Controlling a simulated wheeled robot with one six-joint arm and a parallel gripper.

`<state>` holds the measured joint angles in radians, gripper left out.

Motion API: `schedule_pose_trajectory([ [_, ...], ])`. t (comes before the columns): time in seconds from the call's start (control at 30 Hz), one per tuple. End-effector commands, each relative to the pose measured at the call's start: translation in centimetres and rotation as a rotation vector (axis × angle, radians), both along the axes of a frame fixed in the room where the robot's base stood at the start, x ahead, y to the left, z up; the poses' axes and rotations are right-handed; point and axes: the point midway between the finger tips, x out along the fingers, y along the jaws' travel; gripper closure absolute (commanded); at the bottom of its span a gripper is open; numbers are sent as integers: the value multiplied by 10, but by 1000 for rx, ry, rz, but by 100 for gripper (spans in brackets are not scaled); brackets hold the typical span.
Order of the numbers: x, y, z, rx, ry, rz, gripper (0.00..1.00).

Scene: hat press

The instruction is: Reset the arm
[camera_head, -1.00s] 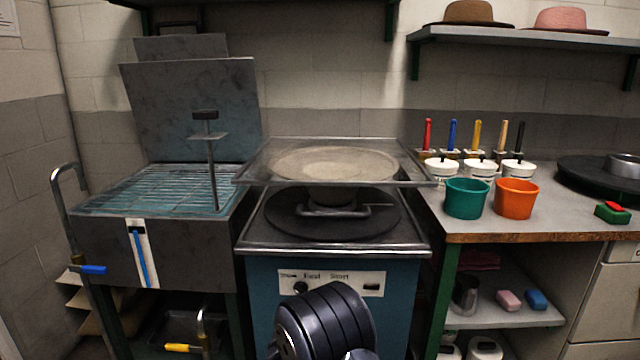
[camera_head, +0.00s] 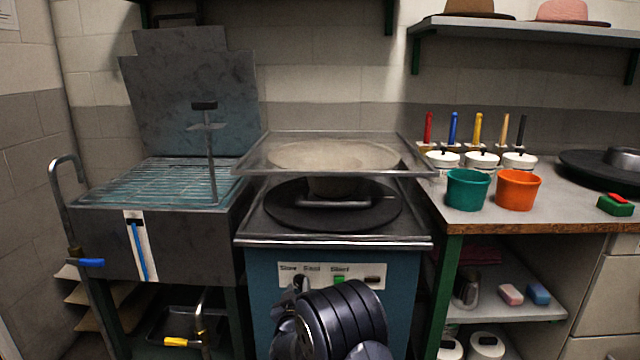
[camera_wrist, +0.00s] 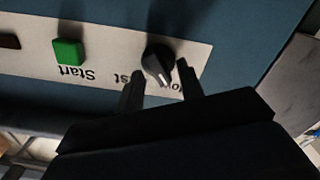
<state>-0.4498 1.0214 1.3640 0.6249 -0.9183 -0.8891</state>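My arm (camera_head: 345,320) is in front of the blue machine (camera_head: 262,300) in the head view, with its wrist low at the control panel. In the wrist view my gripper (camera_wrist: 160,75) has its two dark fingers spread apart. The black dial (camera_wrist: 158,62) shows between the fingertips, with small gaps visible beside it; I cannot tell whether they touch it. The dial also shows in the head view (camera_head: 301,283), partly hidden by my gripper. The green Start button (camera_wrist: 68,51) is left of the fingers in the wrist view, and it also shows in the head view (camera_head: 339,281).
A clear tray-like plate with a pale disc (camera_head: 335,157) is above the machine's black round plate (camera_head: 280,208). A grey steamer-like box (camera_head: 190,240) stands left. A counter (camera_head: 520,220) with a green cup (camera_head: 467,190) and an orange cup (camera_head: 516,190) stands right.

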Motion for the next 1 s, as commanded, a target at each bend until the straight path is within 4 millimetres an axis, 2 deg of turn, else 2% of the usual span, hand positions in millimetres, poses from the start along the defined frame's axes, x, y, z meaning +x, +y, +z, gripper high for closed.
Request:
schedule_pose_trajectory([
  [1.0, 0, -6, -3, 905, -31, -1, 64],
])
